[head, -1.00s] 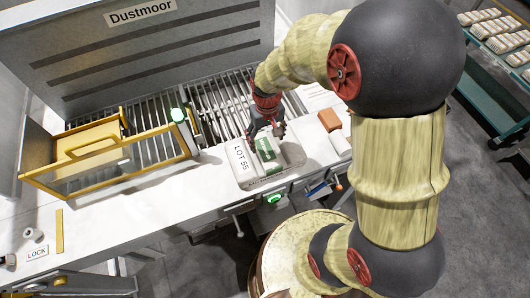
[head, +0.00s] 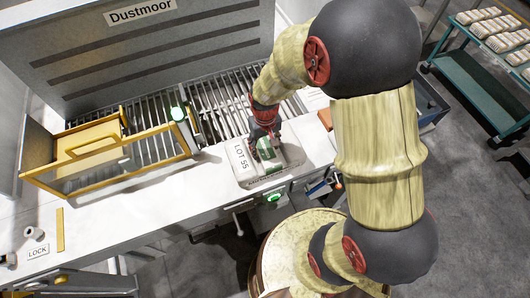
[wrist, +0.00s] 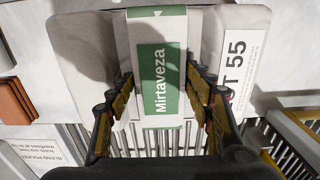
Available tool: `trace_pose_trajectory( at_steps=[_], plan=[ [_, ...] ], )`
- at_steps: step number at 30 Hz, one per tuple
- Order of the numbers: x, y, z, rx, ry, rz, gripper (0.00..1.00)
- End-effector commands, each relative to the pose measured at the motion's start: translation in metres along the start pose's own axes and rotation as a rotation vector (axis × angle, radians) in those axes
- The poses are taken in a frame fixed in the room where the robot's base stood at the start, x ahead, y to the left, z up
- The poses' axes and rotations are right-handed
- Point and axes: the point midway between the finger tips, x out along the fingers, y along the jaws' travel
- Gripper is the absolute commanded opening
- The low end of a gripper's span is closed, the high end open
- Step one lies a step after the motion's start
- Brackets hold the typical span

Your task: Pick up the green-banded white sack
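The green-banded white sack (wrist: 160,30) stands in the middle of the wrist view, with a green "Mirtaveza" label on it. In the head view its green band (head: 270,154) shows below my gripper. My gripper (wrist: 160,78) is open, with one finger on each side of the sack; it also shows in the head view (head: 264,140). The fingertips are close to the sack's sides, and I cannot tell whether they touch.
A reddish-brown block (head: 326,118) is on the right. A yellow-framed gate (head: 105,160) and roller bed (head: 222,100) lie left and behind. A teal cart (head: 480,80) holds several packs.

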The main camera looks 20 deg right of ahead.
Motion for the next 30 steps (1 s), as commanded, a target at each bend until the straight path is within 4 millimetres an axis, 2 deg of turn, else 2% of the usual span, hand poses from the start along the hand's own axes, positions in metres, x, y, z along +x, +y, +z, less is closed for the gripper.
trace_pose_trajectory(
  at_steps=[26,30],
  plan=[
    [-0.0002,0.0,-0.0001,0.0,0.0,0.0,0.0],
    [-0.0002,0.0,-0.0001,0.0,0.0,0.0,0.0]
  ],
)
